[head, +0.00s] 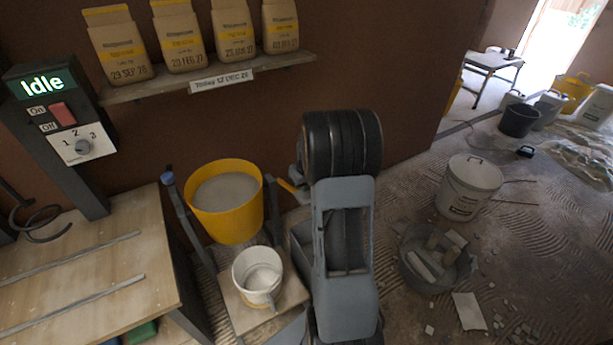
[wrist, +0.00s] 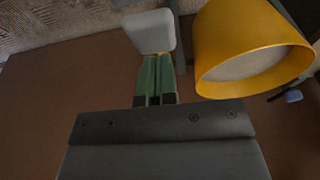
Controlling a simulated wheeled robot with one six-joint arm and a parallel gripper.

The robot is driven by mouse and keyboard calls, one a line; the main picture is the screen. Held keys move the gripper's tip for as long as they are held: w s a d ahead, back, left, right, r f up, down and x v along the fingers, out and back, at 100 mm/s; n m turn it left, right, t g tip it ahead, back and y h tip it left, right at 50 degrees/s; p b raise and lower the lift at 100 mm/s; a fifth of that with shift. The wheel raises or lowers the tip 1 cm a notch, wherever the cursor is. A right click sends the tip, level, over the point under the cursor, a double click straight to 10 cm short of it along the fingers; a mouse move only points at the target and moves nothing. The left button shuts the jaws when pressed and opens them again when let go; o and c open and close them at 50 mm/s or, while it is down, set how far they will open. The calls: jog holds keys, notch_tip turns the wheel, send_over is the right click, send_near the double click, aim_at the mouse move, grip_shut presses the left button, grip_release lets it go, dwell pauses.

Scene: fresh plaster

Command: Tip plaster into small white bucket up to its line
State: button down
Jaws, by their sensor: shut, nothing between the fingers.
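The yellow bucket (head: 226,221) of grey plaster (head: 226,192) hangs upright between grey posts, and also shows in the wrist view (wrist: 232,45). The small white bucket (head: 247,284) stands upright on a wooden platform (head: 238,314) below it. Its inside looks pale; I cannot make out a fill line or tell how much is inside. My gripper (wrist: 157,62) is shut and empty, beside the yellow bucket. A pale grey block (wrist: 150,30) shows at its fingertips; I cannot tell whether they touch. In the head view my arm hides the gripper. A yellow-orange bar (head: 291,188) pokes out there.
A control box (head: 42,84) reads "Idle". Dated paper sacks (head: 118,45) stand on a wall shelf (head: 150,88). A wooden bench (head: 90,270) is at left. At right, a white bucket (head: 468,188) and a grey tub (head: 412,268) of rubble stand on the littered floor.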

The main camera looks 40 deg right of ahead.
aim_at(305, 198)
jog(key=shift+s+f, duration=0.2)
jog(key=shift+f, duration=0.65)
jog(key=shift+s+f, duration=0.15)
jog(key=shift+f, duration=0.7)
